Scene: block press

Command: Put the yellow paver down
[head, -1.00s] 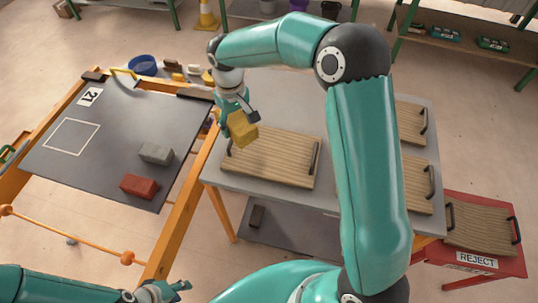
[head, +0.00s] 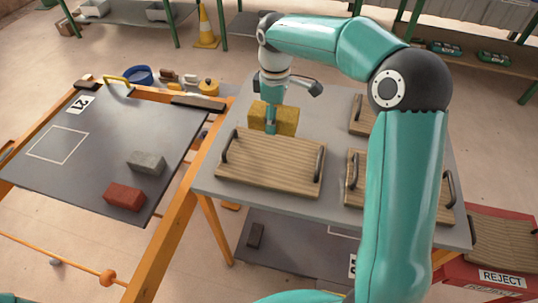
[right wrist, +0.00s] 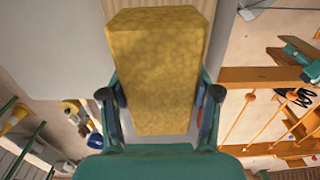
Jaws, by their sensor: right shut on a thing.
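The yellow paver (head: 287,121) is held in my right gripper (head: 271,122), at the far edge of the nearest wooden board (head: 270,165) on the grey table (head: 218,172). One finger crosses its near face in the head view. In the right wrist view the paver (right wrist: 160,65) fills the space between the two fingers of the gripper (right wrist: 160,100), which is shut on its sides. It looks raised above the board, but the gap under it is not clear. My left gripper is not in view.
More handled wooden boards (head: 362,116) lie to the right, partly behind my right arm. A dark panel (head: 90,155) at left carries a red paver (head: 124,196), a grey paver (head: 147,162) and a white outlined square. A red REJECT stand (head: 455,272) is at lower right.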

